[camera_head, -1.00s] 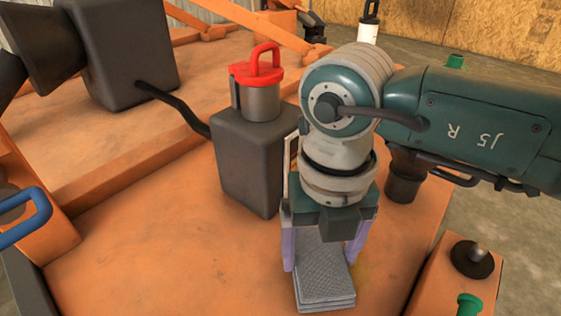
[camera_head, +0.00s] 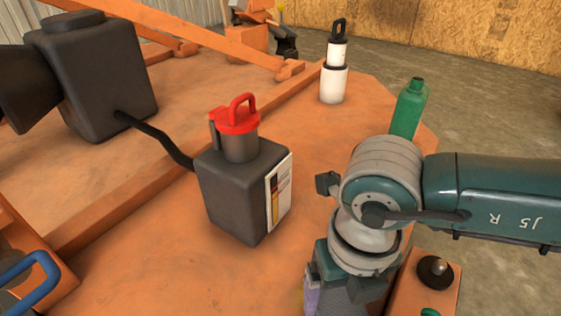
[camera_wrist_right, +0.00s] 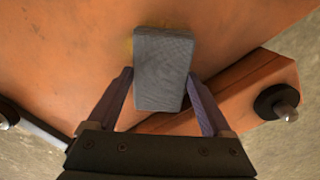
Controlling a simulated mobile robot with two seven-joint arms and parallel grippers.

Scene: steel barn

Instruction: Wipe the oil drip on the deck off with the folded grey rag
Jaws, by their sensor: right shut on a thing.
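The folded grey rag (camera_wrist_right: 163,68) is between the two purple fingers of my right gripper (camera_wrist_right: 160,75) in the right wrist view. The gripper is shut on it. In the head view the right gripper (camera_head: 335,297) is at the bottom edge, and only part of the rag (camera_head: 342,306) shows. The rag is low over the orange deck (camera_head: 150,255); I cannot tell whether it touches. A yellowish oil drip (camera_wrist_right: 128,46) shows at the rag's upper left edge in the wrist view, mostly hidden by the rag. My left gripper is not in view.
A dark tank (camera_head: 225,190) with a red-handled cap (camera_head: 237,118) stands left of my right arm. A green bottle (camera_head: 408,108) stands behind the arm, and a white canister (camera_head: 333,82) farther back. A black knob (camera_head: 436,270) is at right. A blue handle (camera_head: 35,285) is at lower left.

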